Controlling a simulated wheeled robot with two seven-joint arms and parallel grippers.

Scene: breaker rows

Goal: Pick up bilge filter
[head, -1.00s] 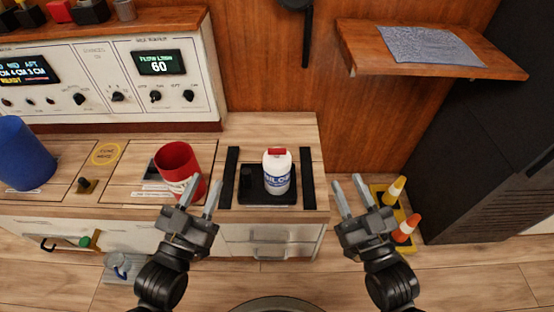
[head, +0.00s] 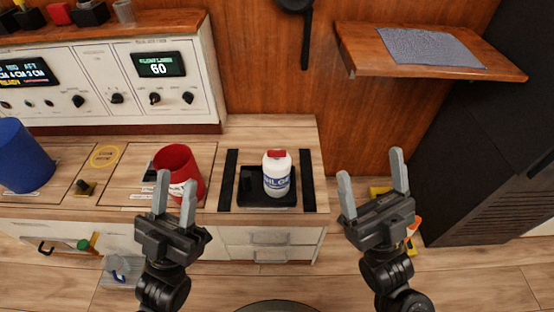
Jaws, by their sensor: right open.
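The bilge filter appears to be the white bottle (head: 277,178) with a red cap and a blue label. It stands upright on a black tray (head: 254,199) on the counter, between two black strips. My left gripper (head: 175,196) is open and empty, to the left of the bottle and in front of the red cup. My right gripper (head: 372,180) is open and empty, to the right of the bottle, beyond the counter's right end. Neither gripper touches the bottle.
A red cup (head: 180,168) and a blue cup (head: 22,156) stand on the counter (head: 300,135). A control panel (head: 105,85) backs it. A wooden shelf (head: 430,62) juts out at upper right. Orange-and-white cones, partly hidden, stand on the floor behind my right gripper.

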